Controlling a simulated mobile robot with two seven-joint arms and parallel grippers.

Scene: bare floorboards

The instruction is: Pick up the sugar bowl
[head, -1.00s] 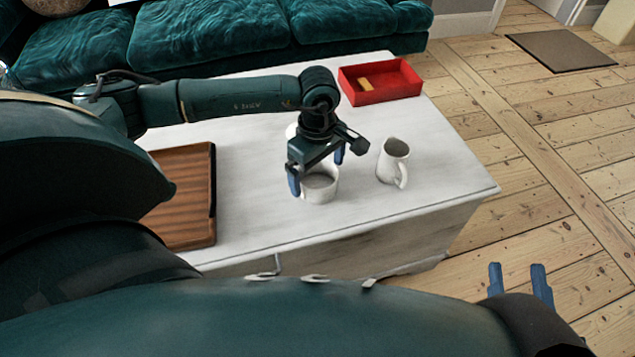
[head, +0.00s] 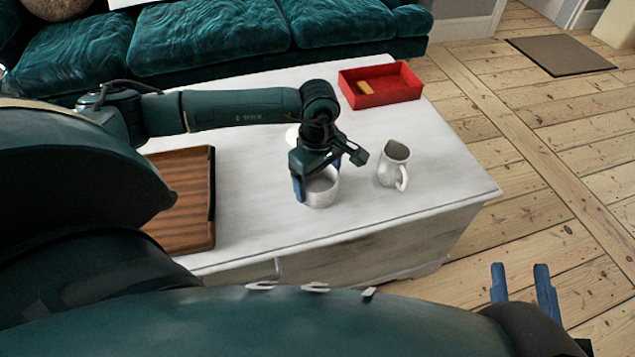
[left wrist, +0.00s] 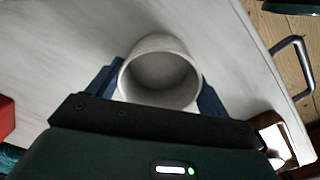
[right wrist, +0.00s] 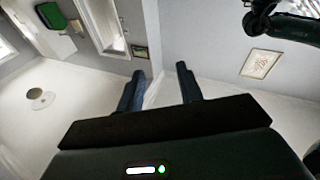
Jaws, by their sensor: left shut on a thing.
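The sugar bowl (head: 321,191) is a round, pale, open-topped pot on the white table. My left gripper (head: 316,186) is over it, pointing down, with its blue fingers on either side. In the left wrist view the sugar bowl (left wrist: 160,78) lies between the two fingers (left wrist: 158,88), which are shut on its sides; its inside looks empty. I cannot tell whether it touches the tabletop. My right gripper (head: 522,284) is open and empty, off to the right of the table; its spread fingers also show in the right wrist view (right wrist: 160,88).
A white jug (head: 392,165) stands close to the right of the bowl. A red tray (head: 408,91) with a small yellowish item is at the back right. A brown wooden tray (head: 180,200) lies at the left. A pale round thing behind my left gripper is mostly hidden.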

